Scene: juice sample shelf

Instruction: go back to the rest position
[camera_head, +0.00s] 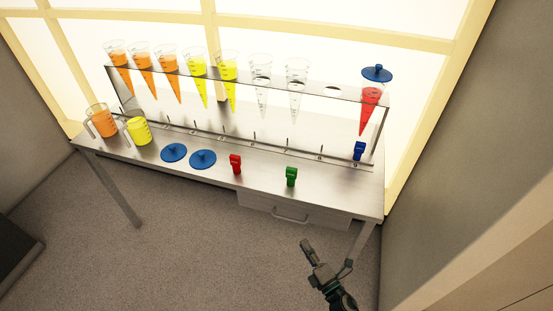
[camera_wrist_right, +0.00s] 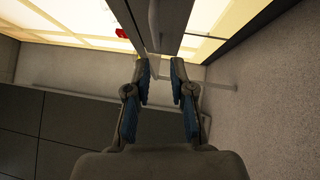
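My right gripper (camera_head: 324,262) is in the lower right of the head view, in front of the table and apart from it. In the right wrist view the two fingers of my right gripper (camera_wrist_right: 160,75) stand apart with nothing between them. My left gripper does not show in either view. The steel table (camera_head: 222,180) carries a rack (camera_head: 225,77) of cones. The cones hold orange, yellow or red juice, and two are clear. A blue lid (camera_head: 377,73) sits over the red cone (camera_head: 369,110) at the right end.
An orange jug (camera_head: 103,122) and a yellow jug (camera_head: 139,131) stand at the table's left. Blue lids (camera_head: 174,152) lie beside them. Red (camera_head: 235,164), green (camera_head: 291,177) and blue (camera_head: 359,150) clips stand on the table. A wall (camera_head: 450,140) is at right. The floor (camera_head: 200,250) in front is clear.

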